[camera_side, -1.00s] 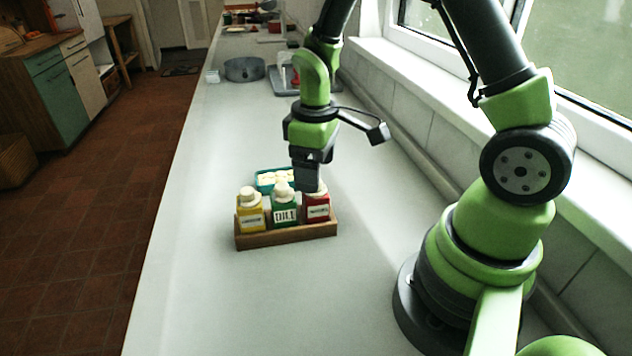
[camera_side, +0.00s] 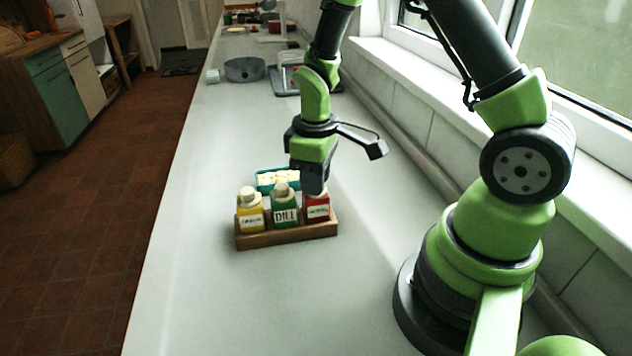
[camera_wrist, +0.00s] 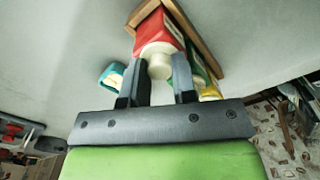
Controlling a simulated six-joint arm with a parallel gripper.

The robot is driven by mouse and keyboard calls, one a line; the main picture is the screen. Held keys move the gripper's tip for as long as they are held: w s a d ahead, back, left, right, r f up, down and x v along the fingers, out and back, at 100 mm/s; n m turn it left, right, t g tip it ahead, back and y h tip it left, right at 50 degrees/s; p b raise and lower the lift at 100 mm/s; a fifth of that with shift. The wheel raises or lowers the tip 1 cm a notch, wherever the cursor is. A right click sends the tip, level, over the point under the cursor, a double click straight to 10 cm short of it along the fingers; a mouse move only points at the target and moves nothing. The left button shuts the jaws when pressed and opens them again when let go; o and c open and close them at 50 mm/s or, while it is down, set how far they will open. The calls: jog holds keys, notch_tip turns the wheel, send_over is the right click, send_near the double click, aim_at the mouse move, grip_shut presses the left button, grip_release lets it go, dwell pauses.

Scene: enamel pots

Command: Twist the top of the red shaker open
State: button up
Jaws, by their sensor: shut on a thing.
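The red shaker (camera_side: 316,210) stands at the right end of a wooden rack (camera_side: 287,236), upright beside a green shaker (camera_side: 285,212) labelled DILL. It also shows in the wrist view as a red body (camera_wrist: 156,32) with a cream top (camera_wrist: 160,68). My gripper (camera_side: 313,192) is directly above the red shaker, pointing down, and hides its top in the side view. In the wrist view my gripper (camera_wrist: 160,85) has a finger on each side of the cream top and is shut on it. I cannot tell whether the top has turned.
A yellow shaker (camera_side: 250,215) stands at the rack's left end. A teal tray (camera_side: 264,181) with pale pieces sits just behind the rack. A grey pot (camera_side: 245,69) stands far back. The counter to the left and front is clear; the window wall runs along the right.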

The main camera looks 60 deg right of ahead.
jog(key=n, duration=0.7)
dwell(0.3)
jog(key=shift+n, duration=1.1)
jog(key=n, duration=0.4)
jog(key=shift+n, duration=0.4)
